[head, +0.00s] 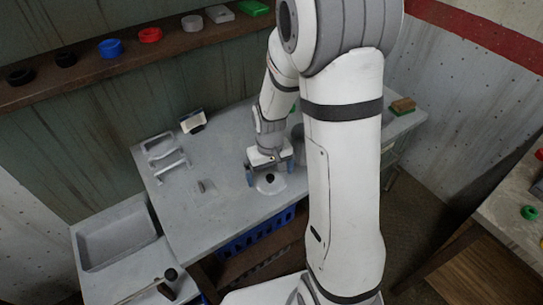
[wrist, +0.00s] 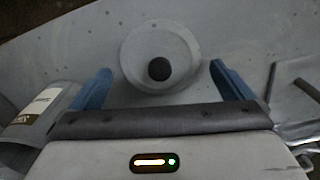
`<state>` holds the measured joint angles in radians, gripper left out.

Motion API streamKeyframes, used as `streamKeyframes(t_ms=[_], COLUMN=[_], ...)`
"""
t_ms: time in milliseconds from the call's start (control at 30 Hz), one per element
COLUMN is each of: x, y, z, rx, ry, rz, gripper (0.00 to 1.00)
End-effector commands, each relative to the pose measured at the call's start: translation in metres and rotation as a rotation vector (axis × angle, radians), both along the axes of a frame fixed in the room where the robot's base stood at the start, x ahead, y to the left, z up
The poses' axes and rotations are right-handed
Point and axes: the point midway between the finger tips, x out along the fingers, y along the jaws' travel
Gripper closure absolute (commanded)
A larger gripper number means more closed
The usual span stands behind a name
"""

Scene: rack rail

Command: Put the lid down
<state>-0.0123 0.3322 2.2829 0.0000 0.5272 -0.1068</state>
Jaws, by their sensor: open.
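The lid (wrist: 138,54) is a pale grey round disc with a dark round knob (wrist: 159,69) in its middle. It lies flat on the grey table (head: 225,222), near the front edge, and also shows in the head view (head: 270,186). My gripper (wrist: 163,82) is open, with one blue finger on each side of the lid and knob. The fingers look apart from the knob, and nothing is held between them. In the head view my gripper (head: 269,175) is low over the table, just behind the lid.
A metal rack (head: 168,158) and a small dark-and-white item (head: 192,121) stand at the table's left. A sink basin (head: 115,236) is at lower left. A blue crate (head: 250,238) sits under the front edge. A green-and-brown block (head: 402,106) is at the far right.

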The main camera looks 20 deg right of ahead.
Motion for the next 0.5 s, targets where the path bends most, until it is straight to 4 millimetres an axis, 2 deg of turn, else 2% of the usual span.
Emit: streamKeyframes(t_ms=[300, 500], x=[0.001, 0.001], y=[0.0, 0.0], z=[0.069, 0.097], rx=[0.0, 0.0], ry=[-0.007, -0.004], rz=[-0.001, -0.001], gripper=[0.0, 0.0])
